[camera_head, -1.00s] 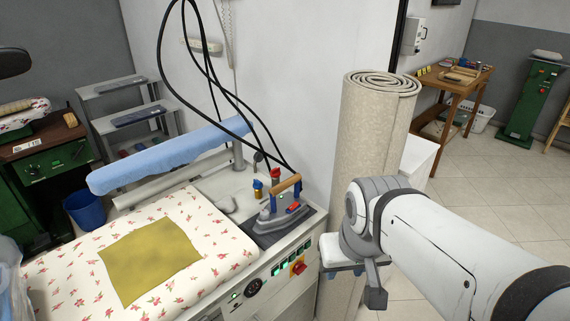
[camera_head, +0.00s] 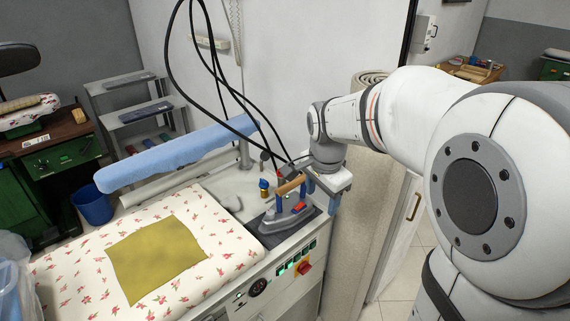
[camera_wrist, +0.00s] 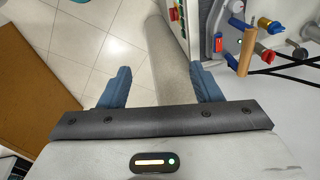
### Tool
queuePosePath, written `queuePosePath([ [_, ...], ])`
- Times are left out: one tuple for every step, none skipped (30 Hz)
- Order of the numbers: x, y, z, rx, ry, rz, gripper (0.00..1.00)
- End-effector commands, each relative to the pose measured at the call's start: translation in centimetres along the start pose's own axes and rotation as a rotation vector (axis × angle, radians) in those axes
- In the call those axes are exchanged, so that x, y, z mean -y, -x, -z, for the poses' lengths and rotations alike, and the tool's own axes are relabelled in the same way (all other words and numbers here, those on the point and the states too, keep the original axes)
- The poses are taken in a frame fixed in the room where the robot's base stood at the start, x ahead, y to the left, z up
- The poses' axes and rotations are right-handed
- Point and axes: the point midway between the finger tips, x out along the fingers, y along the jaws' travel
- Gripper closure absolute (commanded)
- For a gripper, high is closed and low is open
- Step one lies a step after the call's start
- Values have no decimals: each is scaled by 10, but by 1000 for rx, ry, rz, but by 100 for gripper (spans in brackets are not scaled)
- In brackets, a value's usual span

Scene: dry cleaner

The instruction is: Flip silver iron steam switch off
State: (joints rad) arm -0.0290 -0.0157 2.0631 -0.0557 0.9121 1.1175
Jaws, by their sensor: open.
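The silver iron (camera_head: 280,221) rests on a dark pad at the right end of the ironing station. It has a wooden handle (camera_head: 291,184) on blue posts and a red switch (camera_head: 299,207) on its right side. My gripper (camera_head: 321,195) is open and empty, just right of the iron's handle and above the station's edge. In the wrist view my gripper (camera_wrist: 160,86) shows two blue fingers wide apart. The red switch (camera_wrist: 218,44) and wooden handle (camera_wrist: 246,52) lie right of the right finger, apart from it. I cannot tell the switch's position.
Black cables (camera_head: 262,110) hang behind the iron. A rolled beige carpet (camera_head: 350,245) stands right of the station. The front panel has a red knob (camera_head: 303,268). A floral board with a mustard cloth (camera_head: 155,258) lies left. A blue-covered sleeve board (camera_head: 175,153) spans behind.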

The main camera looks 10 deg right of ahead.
Motion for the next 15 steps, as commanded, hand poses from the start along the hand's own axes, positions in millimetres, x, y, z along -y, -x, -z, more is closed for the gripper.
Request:
queuePosePath([
  [20, -10, 10, 2, -115, -17, 42],
  [30, -17, 15, 2, -192, -24, 42],
  [45, -25, 21, -1, -297, -33, 42],
  [55, -33, 26, -3, -375, -40, 42],
  [66, -40, 30, -5, -453, -47, 42],
  [79, -52, 36, -10, -557, -55, 42],
  [88, -60, 40, -15, -634, -62, 42],
  [97, -70, 44, -20, -711, -68, 42],
  [109, -82, 49, -27, -810, -76, 42],
  [117, -91, 52, -32, -882, -81, 42],
  [124, -101, 55, -38, -951, -85, 42],
  [133, -113, 59, -45, -1037, -91, 42],
  [139, -121, 61, -51, -1096, -94, 42],
  [144, -129, 63, -57, -1151, -97, 42],
  [150, -138, 65, -64, -1217, -100, 42],
])
